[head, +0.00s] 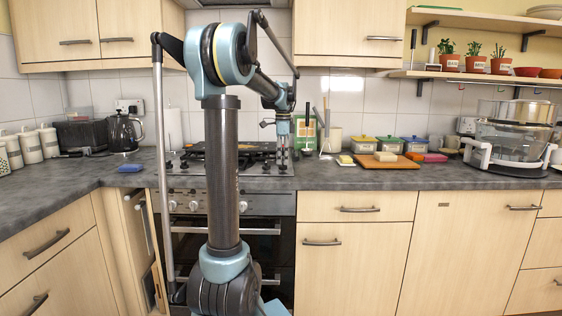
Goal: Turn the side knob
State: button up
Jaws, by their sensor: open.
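Round knobs sit on the front panel of the cooker below the hob. One knob (243,206) shows just right of my arm, and another knob (192,206) shows just left of it. I cannot tell which one is the side knob, and part of the panel is hidden behind my arm. My gripper (283,160) is open and points down over the right part of the hob (262,168). It is above and to the right of the visible knobs. It looks empty.
A glass countertop oven (512,140) stands at the right. A cutting board (388,162) and several lidded tubs lie right of the hob. A black kettle (123,132) and a blue sponge (130,168) are on the left. The front counter right of the cooker is clear.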

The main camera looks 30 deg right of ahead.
notch_tip(320, 180, up, 11)
dwell(0.4)
jog(key=shift+w, duration=0.1)
jog(key=shift+c, duration=0.6)
jog(key=c, duration=0.4)
jog(key=shift+o, duration=0.2)
notch_tip(320, 180, up, 5)
jog(key=n, duration=1.9)
jog(key=shift+n, duration=0.3)
notch_tip(320, 180, down, 17)
jog(key=shift+f, duration=0.1)
jog(key=shift+c, duration=0.6)
